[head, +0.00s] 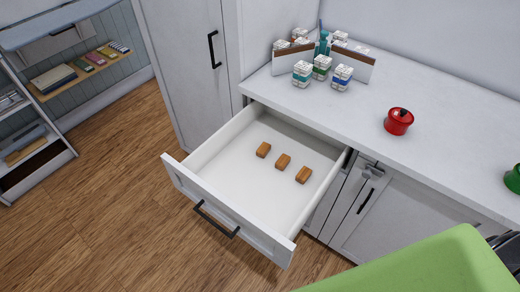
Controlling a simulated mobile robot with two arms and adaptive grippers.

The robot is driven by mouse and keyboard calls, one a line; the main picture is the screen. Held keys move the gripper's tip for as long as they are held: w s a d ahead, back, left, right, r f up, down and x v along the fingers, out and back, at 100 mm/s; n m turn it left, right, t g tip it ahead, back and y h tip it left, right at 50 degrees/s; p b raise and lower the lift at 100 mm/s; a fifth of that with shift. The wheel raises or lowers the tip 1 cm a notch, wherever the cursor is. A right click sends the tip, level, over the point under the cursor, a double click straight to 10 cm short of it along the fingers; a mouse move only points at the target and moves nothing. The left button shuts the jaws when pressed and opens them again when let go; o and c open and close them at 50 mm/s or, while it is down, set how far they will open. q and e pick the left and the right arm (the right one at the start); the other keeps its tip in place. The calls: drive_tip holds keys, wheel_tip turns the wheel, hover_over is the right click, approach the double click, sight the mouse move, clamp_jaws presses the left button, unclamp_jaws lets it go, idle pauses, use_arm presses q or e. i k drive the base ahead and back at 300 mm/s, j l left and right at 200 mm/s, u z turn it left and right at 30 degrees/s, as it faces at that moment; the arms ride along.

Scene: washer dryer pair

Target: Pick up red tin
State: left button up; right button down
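The red tin (399,121) stands upright on the white countertop, right of centre in the head view. It is short and round, with a red lid and a dark knob or opening on top. Nothing touches it, and the counter around it is bare. I cannot make out either gripper in this view.
An open drawer (228,204) holds several small brown blocks (283,161) and juts out below the counter (440,145). Several labelled jars (322,67) stand at the back left, with a green tin (513,178) at the right edge. Wooden floor (90,225) is clear at left.

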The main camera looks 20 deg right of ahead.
sight(393, 129)
drive_tip(key=z, duration=1.6)
drive_tip(key=i+l, duration=0.3)
drive_tip(key=l, duration=0.15)
drive_tip(key=i+l+z, duration=0.1)
drive_tip(key=i+l, duration=0.2)
drive_tip(key=l, duration=0.2)
